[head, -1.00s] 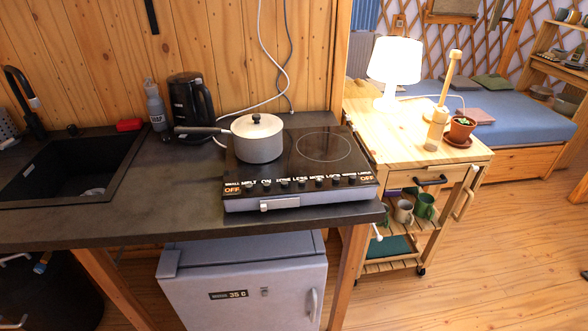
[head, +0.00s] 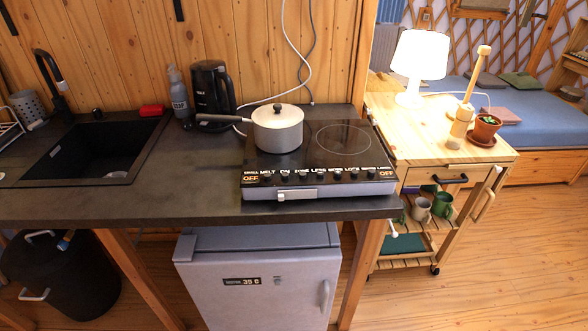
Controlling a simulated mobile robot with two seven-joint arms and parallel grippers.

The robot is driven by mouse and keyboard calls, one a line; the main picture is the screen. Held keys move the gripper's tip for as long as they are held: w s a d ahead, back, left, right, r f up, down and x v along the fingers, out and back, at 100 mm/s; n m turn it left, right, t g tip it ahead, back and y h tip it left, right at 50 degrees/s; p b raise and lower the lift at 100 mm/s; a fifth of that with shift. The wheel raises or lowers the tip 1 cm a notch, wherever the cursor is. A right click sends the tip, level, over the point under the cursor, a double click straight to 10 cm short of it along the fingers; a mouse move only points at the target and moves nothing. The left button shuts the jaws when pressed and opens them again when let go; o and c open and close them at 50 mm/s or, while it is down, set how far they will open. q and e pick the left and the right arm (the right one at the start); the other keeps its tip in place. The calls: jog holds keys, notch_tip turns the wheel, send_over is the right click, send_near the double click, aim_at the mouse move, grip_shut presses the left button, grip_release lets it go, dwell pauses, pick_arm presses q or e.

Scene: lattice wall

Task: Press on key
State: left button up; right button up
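A black two-zone cooktop (head: 318,162) sits on the dark counter, near its right end. Its front strip carries a row of small labelled keys (head: 318,176). One of them, the on key (head: 284,175), is left of the middle of the row. The displays at both ends of the strip read OFF. A grey lidded pot (head: 277,130) stands on the left zone, its handle pointing left. The right zone is bare. Neither of my grippers shows in the head view.
A black kettle (head: 211,89), a grey bottle (head: 178,93) and a sink (head: 92,153) are left of the cooktop. A small fridge (head: 262,285) stands below the counter. A wooden cart (head: 440,160) with a lit lamp (head: 419,56) is at the right. The counter front is clear.

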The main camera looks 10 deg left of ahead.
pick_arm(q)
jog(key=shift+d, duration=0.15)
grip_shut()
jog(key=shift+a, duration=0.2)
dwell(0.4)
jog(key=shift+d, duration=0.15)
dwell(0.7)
